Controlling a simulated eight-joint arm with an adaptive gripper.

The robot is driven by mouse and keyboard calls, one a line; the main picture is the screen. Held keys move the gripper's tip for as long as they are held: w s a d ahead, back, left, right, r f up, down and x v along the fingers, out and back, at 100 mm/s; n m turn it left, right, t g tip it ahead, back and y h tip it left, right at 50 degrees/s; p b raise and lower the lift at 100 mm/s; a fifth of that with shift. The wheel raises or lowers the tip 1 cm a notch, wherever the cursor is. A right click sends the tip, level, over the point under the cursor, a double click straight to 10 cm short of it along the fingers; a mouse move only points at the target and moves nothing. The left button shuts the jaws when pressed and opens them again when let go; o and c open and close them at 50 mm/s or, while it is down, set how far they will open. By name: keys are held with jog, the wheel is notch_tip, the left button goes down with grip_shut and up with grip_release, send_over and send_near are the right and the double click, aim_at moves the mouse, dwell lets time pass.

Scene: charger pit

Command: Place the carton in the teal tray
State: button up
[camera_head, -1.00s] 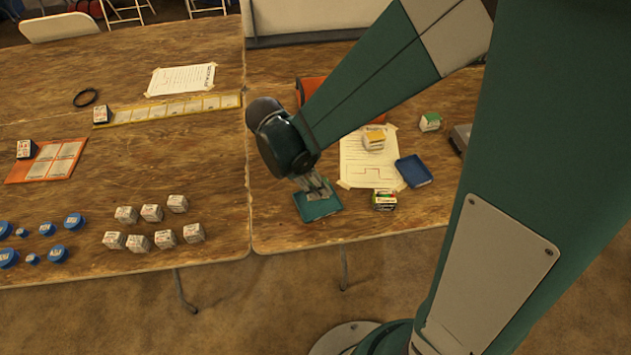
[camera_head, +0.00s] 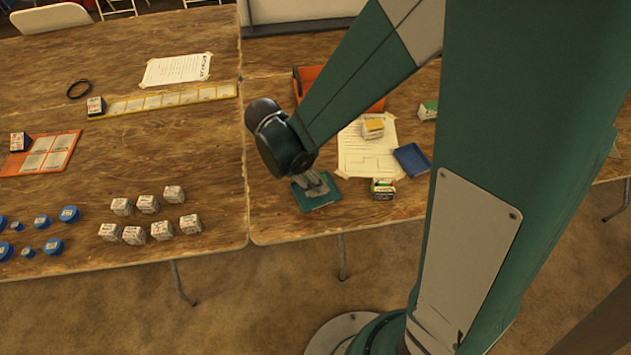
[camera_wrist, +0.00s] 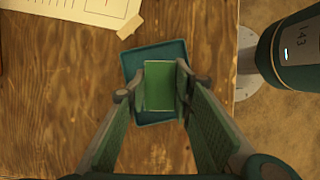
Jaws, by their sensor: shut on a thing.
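The teal tray (camera_head: 321,204) lies near the front edge of the right-hand table. It also shows in the wrist view (camera_wrist: 154,53). My gripper (camera_head: 316,190) is directly over the tray and points down. In the wrist view my gripper (camera_wrist: 152,88) has its two fingers on either side of a green-topped carton (camera_wrist: 161,88) and is shut on it. From above, the carton lies within the tray's outline. I cannot tell whether it touches the tray floor. In the head view the carton is hidden by my gripper.
Right of the tray are another carton (camera_head: 383,190), a blue tray (camera_head: 412,160), a taped paper (camera_head: 358,160) with a yellow-topped carton (camera_head: 373,127), and a green-and-white carton (camera_head: 428,109). An orange tray (camera_head: 309,76) lies behind my arm. Several white cubes (camera_head: 162,230) stand on the left table.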

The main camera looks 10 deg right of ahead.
jog(key=shift+f, duration=0.15)
jog(key=o, duration=0.9)
jog(key=p+v, duration=0.3)
jog(key=v, duration=0.9)
jog(key=shift+a+p, duration=0.1)
jog(key=shift+p, duration=0.25)
jog(key=shift+s+d+r+m+t+y, duration=0.75)
jog(key=shift+s+d+r+m+t, duration=0.65)
jog(key=shift+d+r+m, duration=1.45)
jog(key=shift+s+d+r+m+t+y, duration=0.85)
jog(key=shift+s+d+r+m, duration=0.8)
jog(key=shift+d+r+m, duration=1.2)
jog(key=shift+s+d+r+m+t+y, duration=0.6)
jog(key=shift+s+d+r+m+t, duration=0.85)
jog(key=shift+d+r+m, duration=1.4)
